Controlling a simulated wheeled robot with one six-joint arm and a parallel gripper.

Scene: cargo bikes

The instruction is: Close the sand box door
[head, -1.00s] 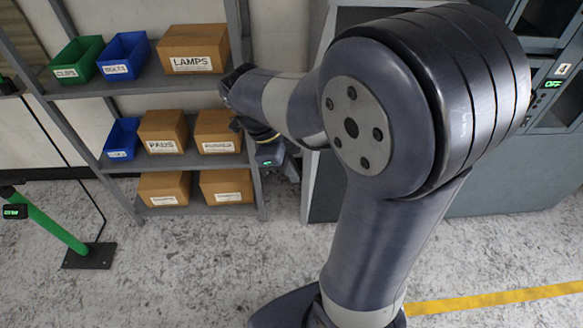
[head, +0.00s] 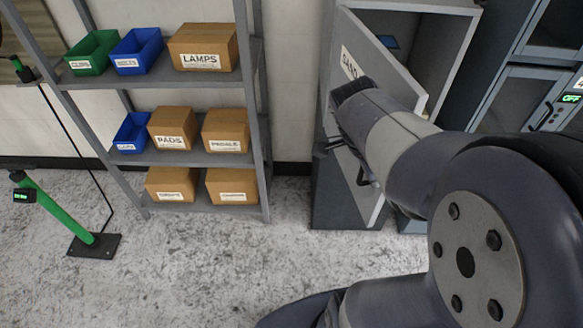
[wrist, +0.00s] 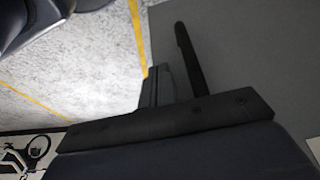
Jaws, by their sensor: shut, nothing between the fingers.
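The sand box door (head: 385,75) is a grey panel on the cabinet at the right of the head view. It stands open, swung out towards me, and its outer face carries a partly hidden white label. My gripper (head: 338,145) is shut and empty on the outer side of the door, partly hidden by my wrist. In the wrist view my gripper (wrist: 157,86) is close to a flat grey surface that looks like the door (wrist: 255,55). I cannot tell whether it touches. A dark bar beside the fingers could be a handle, but I cannot tell.
The cabinet (head: 465,20) is open at the top right, with a small blue item inside. A shelf rack (head: 200,90) with bins and boxes stands to the left. The floor (head: 200,270) in front is clear.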

